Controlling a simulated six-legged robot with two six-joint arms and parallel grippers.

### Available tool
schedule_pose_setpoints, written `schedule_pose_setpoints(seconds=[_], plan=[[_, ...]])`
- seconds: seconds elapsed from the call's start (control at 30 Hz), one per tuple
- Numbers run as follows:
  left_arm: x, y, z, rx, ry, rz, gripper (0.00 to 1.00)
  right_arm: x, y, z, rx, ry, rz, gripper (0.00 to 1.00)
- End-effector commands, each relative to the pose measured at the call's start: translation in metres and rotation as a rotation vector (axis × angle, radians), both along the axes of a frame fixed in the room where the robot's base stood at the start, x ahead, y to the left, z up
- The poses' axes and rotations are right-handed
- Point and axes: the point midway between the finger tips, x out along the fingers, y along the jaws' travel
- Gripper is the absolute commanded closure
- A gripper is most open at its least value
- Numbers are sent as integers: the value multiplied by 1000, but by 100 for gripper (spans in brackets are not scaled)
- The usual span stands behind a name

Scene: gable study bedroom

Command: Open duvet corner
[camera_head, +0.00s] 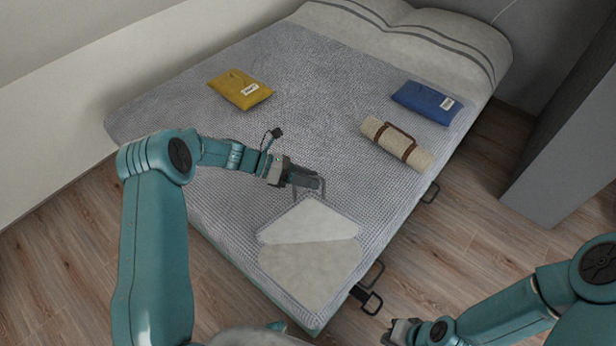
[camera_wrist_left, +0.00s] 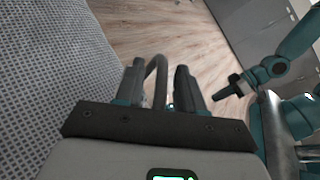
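The grey woven duvet (camera_head: 190,130) covers the bed. Its near corner is folded back, showing a pale underside flap (camera_head: 308,219) with a grey edge above a bare pale patch (camera_head: 312,275). A grey loop (camera_head: 322,187) stands at the flap's tip. My left gripper (camera_head: 308,184) is at this tip. In the left wrist view, the loop (camera_wrist_left: 160,75) arches beside the left finger, one leg between the fingers. The fingers stand apart, with a gap to the right finger. My right gripper (camera_head: 396,334) is low at the bottom, away from the bed; its opening is unclear.
A yellow folded pouch (camera_head: 240,89), a blue pouch (camera_head: 425,102) and a strapped beige roll (camera_head: 397,145) lie on the duvet. Pillows (camera_head: 410,40) are at the far end. Dark handles (camera_head: 370,300) stick out from the bed's right side. Wooden floor (camera_head: 470,230) is clear there.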

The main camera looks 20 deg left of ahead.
Motion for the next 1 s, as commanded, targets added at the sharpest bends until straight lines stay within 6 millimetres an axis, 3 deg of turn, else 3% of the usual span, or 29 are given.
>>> schedule_pose_setpoints(seconds=[0.27, 0.7, 1.0], plan=[[-1, 11, 4, 1, -3, 1, 62, 0, 0, 0, 0, 0, 0, 100], [-26, 110, 40, 1, -1, 4, 62, 0, 0, -2, 0, 0, 0, 100], [-36, 147, 54, 1, -1, 0, 62, 0, 0, -2, 0, 0, 0, 100]])
